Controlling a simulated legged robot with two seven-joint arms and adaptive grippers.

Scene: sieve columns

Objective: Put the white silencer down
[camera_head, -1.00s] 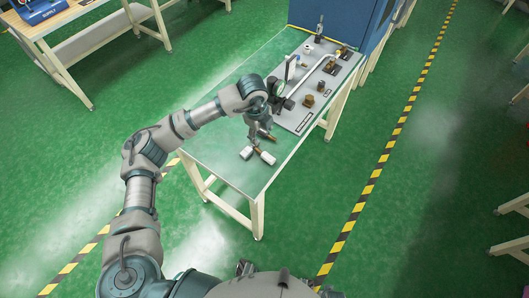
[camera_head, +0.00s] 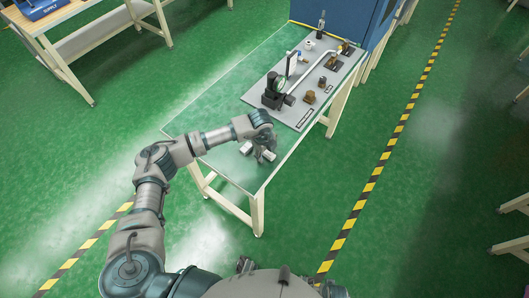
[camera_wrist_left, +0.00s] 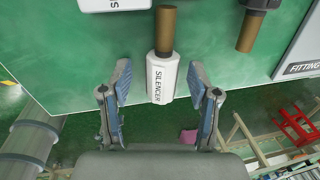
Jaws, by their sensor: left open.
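A white silencer with a brown threaded end lies on the green tabletop close to its edge. In the left wrist view the silencer (camera_wrist_left: 161,78) has its lettering readable and sits between my fingers, with a gap on both sides. In the head view a white silencer (camera_head: 269,157) shows just below my left gripper (camera_head: 266,148). My left gripper (camera_wrist_left: 161,105) is open and empty. A second white piece (camera_head: 246,148) lies to the left; part of it shows at the top of the left wrist view (camera_wrist_left: 112,4).
A grey panel (camera_head: 293,113) with a gauge unit (camera_head: 277,92), a pipe and small brass parts covers the table's far right side. A dark part with a brown end (camera_wrist_left: 248,28) lies near a FITTING label (camera_wrist_left: 303,67). The table's left side (camera_head: 205,120) is clear.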

